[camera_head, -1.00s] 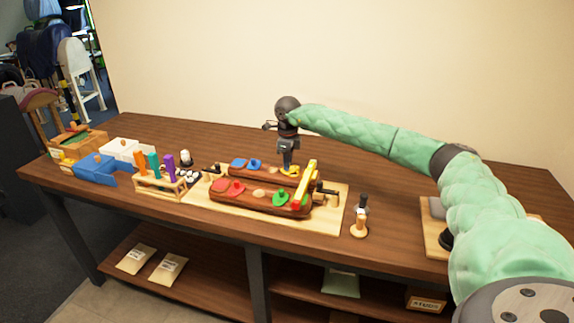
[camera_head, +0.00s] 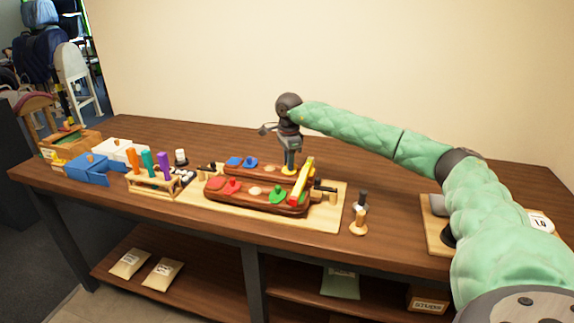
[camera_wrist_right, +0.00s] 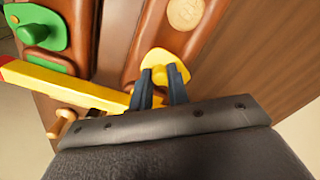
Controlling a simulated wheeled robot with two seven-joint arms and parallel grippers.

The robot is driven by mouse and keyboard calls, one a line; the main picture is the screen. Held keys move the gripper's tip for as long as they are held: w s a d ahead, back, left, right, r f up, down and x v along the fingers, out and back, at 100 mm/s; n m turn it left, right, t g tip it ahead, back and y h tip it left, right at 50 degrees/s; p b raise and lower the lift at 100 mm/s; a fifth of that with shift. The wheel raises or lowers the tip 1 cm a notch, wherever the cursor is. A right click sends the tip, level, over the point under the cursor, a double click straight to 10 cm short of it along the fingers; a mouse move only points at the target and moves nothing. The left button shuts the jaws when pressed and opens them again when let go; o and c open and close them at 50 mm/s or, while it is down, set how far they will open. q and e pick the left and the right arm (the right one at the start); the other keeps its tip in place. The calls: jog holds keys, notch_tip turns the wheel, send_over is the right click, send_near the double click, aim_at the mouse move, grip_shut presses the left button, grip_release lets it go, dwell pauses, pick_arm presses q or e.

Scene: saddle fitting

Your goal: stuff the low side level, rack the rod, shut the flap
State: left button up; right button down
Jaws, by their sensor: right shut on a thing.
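My right gripper (camera_head: 290,170) points down at the right end of the rear brown panel, shut on the knob of the yellow flap (camera_wrist_right: 166,62). Its two dark fingers (camera_wrist_right: 160,88) stand either side of the knob, which they partly hide. Red flaps (camera_head: 222,186), a green flap (camera_head: 278,196) and blue flaps (camera_head: 242,162) sit on the two brown panels. A yellow bar with a red end (camera_head: 303,180) lies across their right ends; it also shows in the right wrist view (camera_wrist_right: 70,88). Orange, teal and purple rods (camera_head: 148,163) stand in a wooden rack (camera_head: 153,188). My left gripper is not in view.
The panels rest on a pale board (camera_head: 325,216). A small dark-topped wooden tool (camera_head: 359,222) stands to its right. Blue and white boxes (camera_head: 88,170) stand at the left. Packets (camera_head: 162,273) lie on the lower shelf. The table behind the panels is clear.

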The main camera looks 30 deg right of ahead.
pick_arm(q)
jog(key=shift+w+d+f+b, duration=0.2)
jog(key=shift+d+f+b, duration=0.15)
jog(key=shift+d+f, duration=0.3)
pick_arm(e)
jog(key=shift+s+d+n, duration=0.2)
jog(key=shift+d+n, duration=0.05)
jog(key=shift+n, duration=0.65)
jog(key=shift+r, duration=0.1)
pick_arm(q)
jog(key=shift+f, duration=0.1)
pick_arm(e)
jog(key=c, duration=1.3)
grip_release()
jog(key=shift+c, duration=0.2)
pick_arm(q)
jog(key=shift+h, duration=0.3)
pick_arm(e)
notch_tip(320, 180, up, 6)
jog(key=shift+r+b, duration=0.25)
jog(key=shift+b, duration=0.45)
jog(key=shift+r, duration=0.6)
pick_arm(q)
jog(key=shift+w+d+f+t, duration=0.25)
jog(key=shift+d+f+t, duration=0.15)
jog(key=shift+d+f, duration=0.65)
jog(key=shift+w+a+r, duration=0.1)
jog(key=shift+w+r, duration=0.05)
